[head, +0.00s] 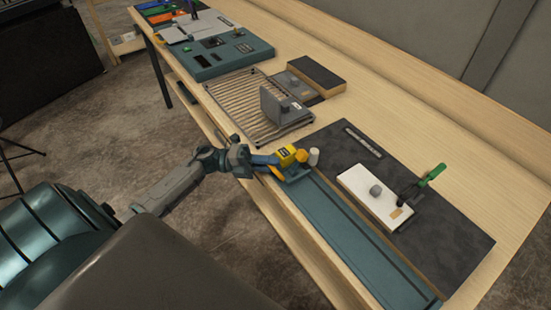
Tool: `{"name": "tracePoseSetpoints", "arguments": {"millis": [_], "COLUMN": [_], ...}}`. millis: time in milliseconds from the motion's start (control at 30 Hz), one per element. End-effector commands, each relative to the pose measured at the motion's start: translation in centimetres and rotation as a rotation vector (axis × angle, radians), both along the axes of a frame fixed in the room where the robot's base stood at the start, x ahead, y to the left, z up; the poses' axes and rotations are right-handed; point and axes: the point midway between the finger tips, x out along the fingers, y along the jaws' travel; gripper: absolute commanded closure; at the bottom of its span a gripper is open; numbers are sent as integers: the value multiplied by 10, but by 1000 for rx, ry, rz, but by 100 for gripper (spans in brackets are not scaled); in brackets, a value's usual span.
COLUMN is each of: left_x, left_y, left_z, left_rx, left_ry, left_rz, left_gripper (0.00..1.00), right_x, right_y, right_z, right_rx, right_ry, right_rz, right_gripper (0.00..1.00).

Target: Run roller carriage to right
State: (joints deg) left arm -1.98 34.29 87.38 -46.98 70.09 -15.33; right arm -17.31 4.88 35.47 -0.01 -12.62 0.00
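The roller carriage (287,155) is a small yellow block with an orange knob and a pale roller beside it. It sits at the far left end of a long teal track (355,237), which runs toward the lower right along the table's front edge. My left gripper (266,161) reaches in from the left, with its tip right beside the carriage. From this view I cannot tell whether it touches the carriage or how far its fingers are apart. My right gripper is not in view.
A dark mat (440,236) beside the track carries a white plate (372,196) with a grey knob and a green-handled clamp (432,174). A slatted rack (245,104) with a grey block stands left of the track. A teal console (215,54) lies farther back. The track looks clear.

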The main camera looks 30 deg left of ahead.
Motion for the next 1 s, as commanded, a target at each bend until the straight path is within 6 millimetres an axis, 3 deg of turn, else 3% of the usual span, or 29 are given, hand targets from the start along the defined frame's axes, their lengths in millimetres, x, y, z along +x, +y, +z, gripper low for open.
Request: {"name": "tracePoseSetpoints", "arguments": {"millis": [200,467,600,1000], "left_x": [6,6,6,4], "left_y": [-14,-15,-15,-19], "left_z": [3,1,2,1], "left_rx": [-1,0,0,-1], "left_ry": [0,0,0,1], "left_rz": [1,1,1,0], "left_gripper": [78,78,100,100], "right_x": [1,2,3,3], "right_y": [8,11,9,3], "right_z": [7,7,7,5], "right_rx": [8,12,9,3], "right_ry": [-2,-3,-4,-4], "right_rz": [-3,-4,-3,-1], "right_gripper": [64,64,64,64]}}
